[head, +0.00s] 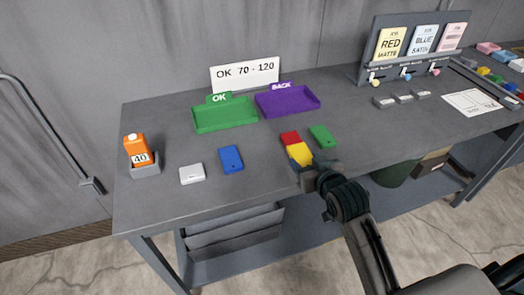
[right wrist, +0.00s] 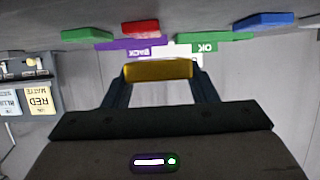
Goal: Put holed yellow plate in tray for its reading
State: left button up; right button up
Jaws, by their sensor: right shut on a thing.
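My right gripper (head: 301,167) is shut on the yellow plate (head: 300,153), just above or at the table's front part; I cannot tell whether the plate touches the table. In the right wrist view the yellow plate (right wrist: 158,70) sits between both fingers; its hole cannot be made out. The green tray (head: 225,117) with an OK tab and the purple tray (head: 288,101) with a BACK tab are empty behind it. A sign (head: 245,74) reads "OK 70 - 120". An orange gauge (head: 136,146) showing 40 stands in a grey holder (head: 146,170) at the left. My left gripper is not seen.
Red (head: 290,138), green (head: 322,136), blue (head: 231,159) and white (head: 192,174) plates lie on the grey table (head: 160,215). A rack with colour cards (head: 390,43) stands at the back right. The table between gauge and green tray is clear.

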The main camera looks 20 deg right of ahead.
jog(key=shift+s+d+f, duration=0.2)
jog(key=shift+s+d, duration=0.1)
jog(key=shift+d, duration=0.25)
jog(key=shift+s+d+f, duration=0.15)
jog(key=shift+s+d, duration=0.15)
jog(key=shift+d, duration=0.25)
jog(key=p, duration=0.4)
send_over(265, 159)
jog(key=s+d, duration=0.1)
jog(key=shift+s+f, duration=0.1)
jog(key=shift+f, duration=0.55)
jog(key=shift+w+a+f+p, duration=0.25)
jog(key=shift+w+f+p, duration=0.05)
jog(key=shift+f+p, duration=0.2)
jog(key=shift+w+a+f+p, duration=0.2)
jog(key=shift+w+f+p, duration=0.05)
jog(key=shift+f+p, duration=0.55)
jog(key=shift+f, duration=0.35)
jog(key=shift+f, duration=0.1)
